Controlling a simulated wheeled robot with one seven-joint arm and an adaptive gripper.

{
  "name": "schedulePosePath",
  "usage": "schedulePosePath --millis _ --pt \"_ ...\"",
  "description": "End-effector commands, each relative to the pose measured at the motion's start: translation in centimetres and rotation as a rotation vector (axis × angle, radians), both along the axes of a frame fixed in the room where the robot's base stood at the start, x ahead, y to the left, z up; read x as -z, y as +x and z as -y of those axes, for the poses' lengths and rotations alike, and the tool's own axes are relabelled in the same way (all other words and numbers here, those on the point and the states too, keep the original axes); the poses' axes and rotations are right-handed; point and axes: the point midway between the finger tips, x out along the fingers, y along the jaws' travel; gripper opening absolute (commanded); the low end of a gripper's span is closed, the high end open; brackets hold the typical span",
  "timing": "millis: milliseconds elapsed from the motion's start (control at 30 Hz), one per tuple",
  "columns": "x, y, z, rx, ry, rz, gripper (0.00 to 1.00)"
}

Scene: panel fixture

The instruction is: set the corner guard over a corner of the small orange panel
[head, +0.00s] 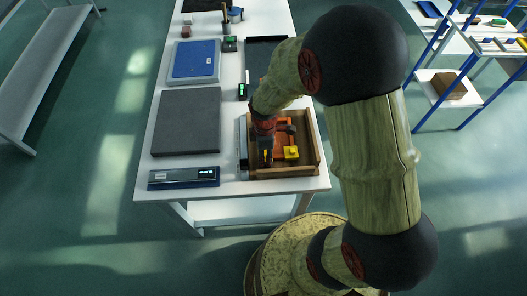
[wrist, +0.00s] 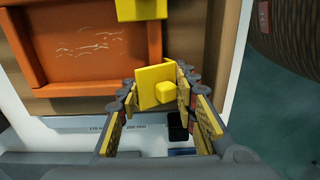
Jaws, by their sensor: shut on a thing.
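The small orange panel (wrist: 85,45) has raised edges and lies in a wooden tray (head: 316,150); it fills the upper left of the wrist view. My gripper (head: 266,156) is low over the tray's left part. In the wrist view, my gripper (wrist: 157,97) is shut on a yellow corner guard (wrist: 153,87) with a small square knob. The guard is tilted and overlaps the panel's near right corner in the picture, hiding it. I cannot tell whether they touch. A second yellow piece (head: 291,152) sits by another corner of the panel.
A dark grey slab (head: 187,121) and a scale-like device with a display (head: 184,177) lie left of the tray on the white table. A blue panel (head: 194,61) lies farther back. The tray's walls rise close around my gripper.

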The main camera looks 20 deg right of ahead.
Motion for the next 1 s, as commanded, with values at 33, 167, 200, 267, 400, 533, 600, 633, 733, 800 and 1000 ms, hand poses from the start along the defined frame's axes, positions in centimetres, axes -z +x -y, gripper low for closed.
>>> schedulePosePath --millis 33,167,200,267,400,533,600,633,733,800,1000 --pt "0.07 0.18 0.06 0.000 -0.001 0.005 0.00" --pt "-0.04 0.42 0.09 0.000 -0.001 0.011 0.00" --pt "-0.08 0.47 0.08 0.000 -0.001 0.013 0.00" --pt "-0.14 0.53 0.09 0.000 -0.001 0.015 0.00" --pt "-0.24 0.62 0.09 0.000 0.000 0.017 0.30" --pt "-0.29 0.67 0.08 0.000 -0.001 0.019 0.38" --pt "-0.31 0.69 0.08 0.000 -0.001 0.019 0.41" --pt "-0.32 0.69 0.08 0.000 -0.001 0.019 0.43" --pt "-0.34 0.71 0.09 0.000 -0.001 0.019 0.49" --pt "-0.35 0.72 0.08 0.000 -0.001 0.020 0.53" --pt "-0.36 0.73 0.08 0.000 -0.001 0.020 0.53"
